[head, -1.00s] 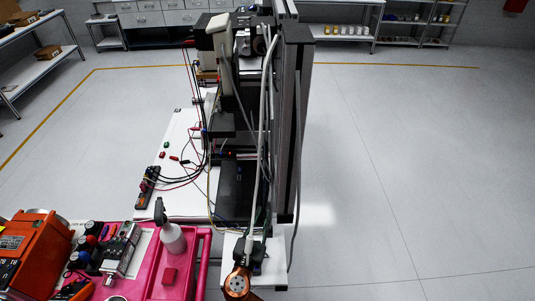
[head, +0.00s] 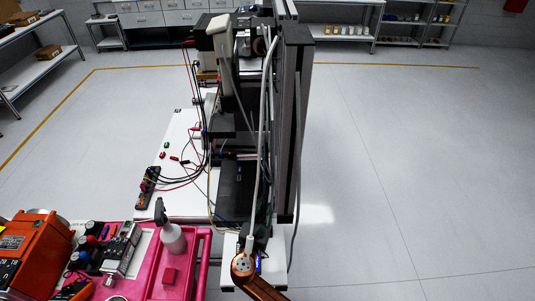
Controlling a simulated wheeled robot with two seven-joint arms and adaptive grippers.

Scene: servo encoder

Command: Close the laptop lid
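I cannot clearly make out the laptop. A dark flat panel (head: 229,192) stands on the white bench (head: 177,135) behind the cables, and I cannot tell if it is the laptop's lid. My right arm comes in at the bottom middle with a copper-coloured joint. My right gripper (head: 261,238) is a small dark shape just beyond it, over the near end of the bench. Its fingers are too dark and covered to tell whether they are open or shut. My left gripper is not in view.
A tall dark column (head: 291,130) with hanging cables rises at the bench's right side. A pink cart (head: 201,250) at the lower left carries an orange device (head: 30,250), a spray bottle (head: 172,236) and several tools. The floor to the right is clear.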

